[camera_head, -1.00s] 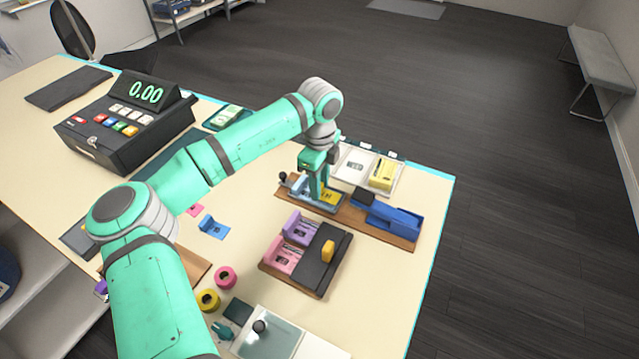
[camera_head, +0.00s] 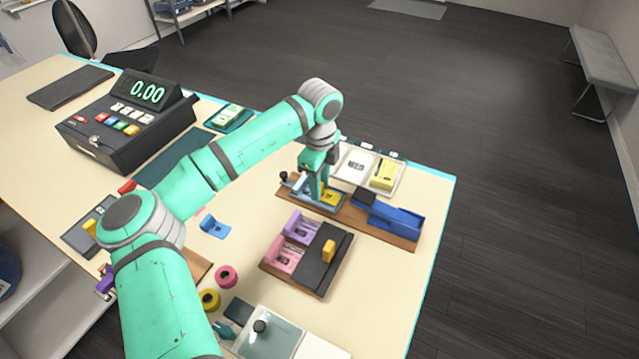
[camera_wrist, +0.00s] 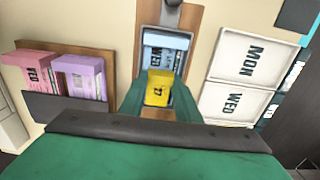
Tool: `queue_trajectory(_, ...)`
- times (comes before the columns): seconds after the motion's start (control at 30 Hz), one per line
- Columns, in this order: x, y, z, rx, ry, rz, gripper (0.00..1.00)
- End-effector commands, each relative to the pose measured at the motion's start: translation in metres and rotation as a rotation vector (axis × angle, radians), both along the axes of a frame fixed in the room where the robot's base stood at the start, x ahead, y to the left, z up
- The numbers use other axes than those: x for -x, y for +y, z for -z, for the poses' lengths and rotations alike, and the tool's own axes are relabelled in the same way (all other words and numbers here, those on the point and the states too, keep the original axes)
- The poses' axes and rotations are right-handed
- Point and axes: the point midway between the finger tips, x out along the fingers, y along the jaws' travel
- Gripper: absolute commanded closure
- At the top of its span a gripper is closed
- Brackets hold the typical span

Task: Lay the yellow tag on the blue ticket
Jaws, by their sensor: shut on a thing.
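My gripper (camera_head: 317,190) is shut on the yellow tag (camera_head: 331,197). In the wrist view the tag (camera_wrist: 158,86) sits between my fingertips (camera_wrist: 159,100), with dark print facing the camera. A light blue ticket (camera_wrist: 166,42) with dark print lies just beyond the tag, in a holder on a wooden board. The tag overlaps its near part in this view. I cannot tell whether the two touch. In the head view my fingers hide much of this ticket. A stronger blue tag (camera_head: 215,228) lies apart on the table to the left.
A dark rack with purple and pink tags (camera_head: 300,228) is in front. White trays (camera_head: 354,164) stand behind, one holding a yellow piece (camera_head: 384,174). A cash register (camera_head: 125,125) is at left.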

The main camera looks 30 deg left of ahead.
Motion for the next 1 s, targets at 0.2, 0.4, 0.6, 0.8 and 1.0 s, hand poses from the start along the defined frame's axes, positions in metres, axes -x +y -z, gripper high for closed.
queue_trajectory(0.2, 0.0000, 0.0001, 0.0000, 0.000, 0.000, 0.000, 0.91)
queue_trajectory(0.4, 0.0000, -0.0002, 0.0009, 0.000, 0.000, 0.000, 0.91)
queue_trajectory(0.6, -0.0002, 0.0002, 0.0024, 0.000, -0.001, 0.000, 0.91)
queue_trajectory(0.8, -0.0002, 0.0003, 0.0022, -0.001, 0.000, 0.000, 0.91)
queue_trajectory(1.0, -0.0001, 0.0003, 0.0023, -0.001, 0.000, 0.000, 0.49)
